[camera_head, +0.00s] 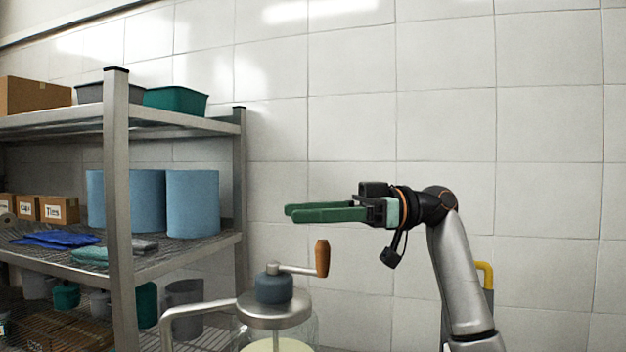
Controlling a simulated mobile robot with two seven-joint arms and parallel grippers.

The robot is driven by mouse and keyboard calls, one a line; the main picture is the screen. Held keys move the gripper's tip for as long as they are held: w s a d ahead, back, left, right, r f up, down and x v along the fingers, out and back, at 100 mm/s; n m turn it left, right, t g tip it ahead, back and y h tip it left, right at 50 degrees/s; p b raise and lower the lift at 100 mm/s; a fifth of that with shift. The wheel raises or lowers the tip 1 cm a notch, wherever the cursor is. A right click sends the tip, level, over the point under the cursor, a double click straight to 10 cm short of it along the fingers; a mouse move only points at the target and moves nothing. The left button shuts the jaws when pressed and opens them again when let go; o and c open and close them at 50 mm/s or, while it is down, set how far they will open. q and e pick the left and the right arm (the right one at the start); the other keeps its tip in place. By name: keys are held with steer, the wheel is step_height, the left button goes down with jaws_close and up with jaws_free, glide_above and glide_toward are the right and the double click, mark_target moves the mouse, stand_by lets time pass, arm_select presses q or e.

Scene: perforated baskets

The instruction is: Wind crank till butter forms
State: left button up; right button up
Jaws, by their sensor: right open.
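A glass churn jar (312,338) stands at the bottom centre, with a metal lid (274,315) and a dark blue gear housing (273,287) on top. The crank arm (296,269) runs right from the housing to an upright orange-brown wooden handle (322,258). A pale yellowish content (275,346) shows in the jar; its lower part is cut off by the frame. My right gripper (288,213), with green fingers, points left above the crank handle. It is open, empty and apart from the handle. My left gripper is not in view.
A metal shelf rack (118,200) fills the left side, holding blue rolls (193,203), cardboard boxes (58,209), a green bin (176,99) and cloths. A bent metal bar (190,308) sits left of the lid. The tiled wall (450,120) behind is bare.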

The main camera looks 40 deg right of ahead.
steer(key=s+a+r+b, duration=0.1)
steer(key=s+a+r, duration=0.4)
steer(key=s, duration=0.3)
steer(key=shift+a+r, duration=0.3)
steer(key=shift+a, duration=0.35)
